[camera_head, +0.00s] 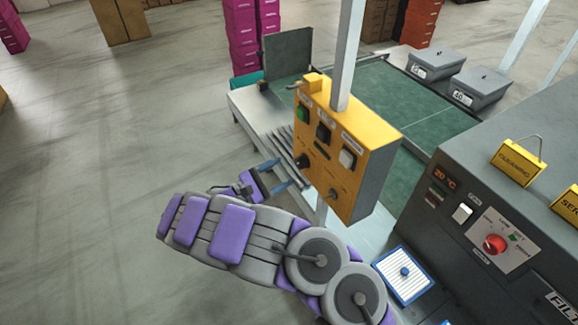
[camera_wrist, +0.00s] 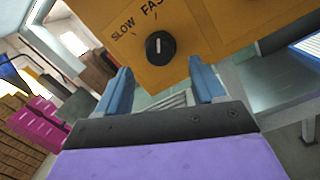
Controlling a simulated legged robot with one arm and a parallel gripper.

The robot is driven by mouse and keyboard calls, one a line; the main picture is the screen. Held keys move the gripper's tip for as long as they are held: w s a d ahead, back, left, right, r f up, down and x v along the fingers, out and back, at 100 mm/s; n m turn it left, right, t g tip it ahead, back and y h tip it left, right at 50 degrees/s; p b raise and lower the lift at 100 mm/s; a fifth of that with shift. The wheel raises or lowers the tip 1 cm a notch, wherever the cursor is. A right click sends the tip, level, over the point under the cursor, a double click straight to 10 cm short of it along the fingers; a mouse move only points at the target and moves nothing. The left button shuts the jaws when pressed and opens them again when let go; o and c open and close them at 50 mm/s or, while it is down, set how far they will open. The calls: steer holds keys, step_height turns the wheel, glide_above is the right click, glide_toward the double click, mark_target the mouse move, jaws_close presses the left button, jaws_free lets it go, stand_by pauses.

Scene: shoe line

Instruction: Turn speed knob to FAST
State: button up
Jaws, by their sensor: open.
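The speed knob (camera_wrist: 159,48) is black and round, with a pale pointer line standing about upright in the wrist view. It sits on the yellow control box (camera_head: 369,172). The word SLOW is up and left of it, and FAST is above, partly cut off by the frame's top edge. The knob also shows in the head view (camera_head: 303,160). My gripper (camera_head: 276,174) is open and empty, its blue fingers pointing at the box's face. In the wrist view the fingertips (camera_wrist: 159,67) lie left and right below the knob, apart from it.
A second dark knob (camera_head: 332,193) sits lower right on the box, below several push buttons. A grey pole (camera_head: 348,50) rises behind the box. A green conveyor belt (camera_head: 395,92) lies beyond. A dark machine (camera_head: 470,165) with a red knob (camera_head: 495,244) stands at right.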

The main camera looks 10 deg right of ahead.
steer(key=p+v, duration=0.1)
steer(key=v, duration=1.1)
